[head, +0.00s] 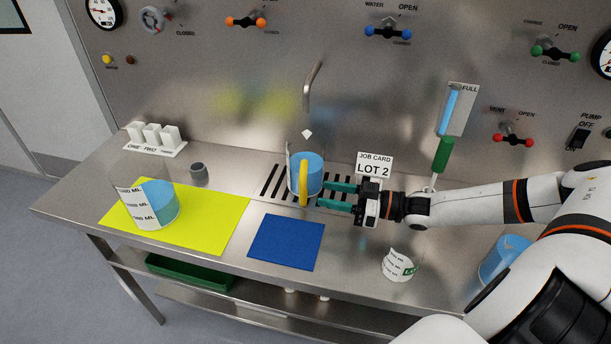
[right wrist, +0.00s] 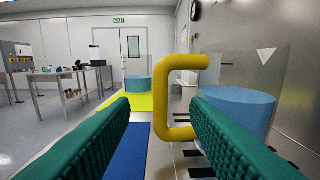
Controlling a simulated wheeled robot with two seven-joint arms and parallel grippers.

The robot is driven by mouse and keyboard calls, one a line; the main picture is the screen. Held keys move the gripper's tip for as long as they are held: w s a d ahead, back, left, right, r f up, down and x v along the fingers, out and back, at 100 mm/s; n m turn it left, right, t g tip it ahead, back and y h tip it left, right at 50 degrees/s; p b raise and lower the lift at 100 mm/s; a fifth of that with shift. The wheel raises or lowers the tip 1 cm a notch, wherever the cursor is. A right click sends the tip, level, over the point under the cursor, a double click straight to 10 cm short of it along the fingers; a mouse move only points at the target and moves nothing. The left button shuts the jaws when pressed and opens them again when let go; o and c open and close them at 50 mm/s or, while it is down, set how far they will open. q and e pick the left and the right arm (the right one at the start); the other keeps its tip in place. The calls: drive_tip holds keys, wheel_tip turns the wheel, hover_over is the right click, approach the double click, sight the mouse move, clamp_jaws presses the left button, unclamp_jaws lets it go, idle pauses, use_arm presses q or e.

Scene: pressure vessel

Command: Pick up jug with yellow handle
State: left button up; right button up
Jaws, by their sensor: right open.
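The jug with the yellow handle (head: 310,172) stands on the slotted drain under the spout, with blue liquid inside clear walls. Its yellow handle (head: 303,184) faces my right gripper. My right gripper (head: 328,195) is open, coming in from the right with its green fingers at the handle. In the right wrist view the yellow handle (right wrist: 171,95) shows between the two fingers (right wrist: 158,130), and the jug's blue liquid (right wrist: 238,108) is behind the right finger. I cannot tell whether a finger touches the handle. My left gripper is not in view.
A larger jug (head: 160,205) stands on the yellow mat (head: 220,215). A blue mat (head: 287,243) lies in front of the drain. A small labelled cup (head: 398,265) and another blue vessel (head: 500,258) are at right. The job card (head: 374,165) stands close behind my gripper.

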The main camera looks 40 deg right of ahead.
sight(305, 174)
drive_tip(key=x, duration=0.4)
drive_tip(key=shift+w, duration=0.15)
drive_tip(key=p+x, duration=0.1)
drive_tip(key=x, duration=0.3)
drive_tip(key=shift+w+a+r, duration=0.1)
drive_tip(key=shift+w+a, duration=0.25)
drive_tip(key=shift+w, duration=0.05)
clamp_jaws()
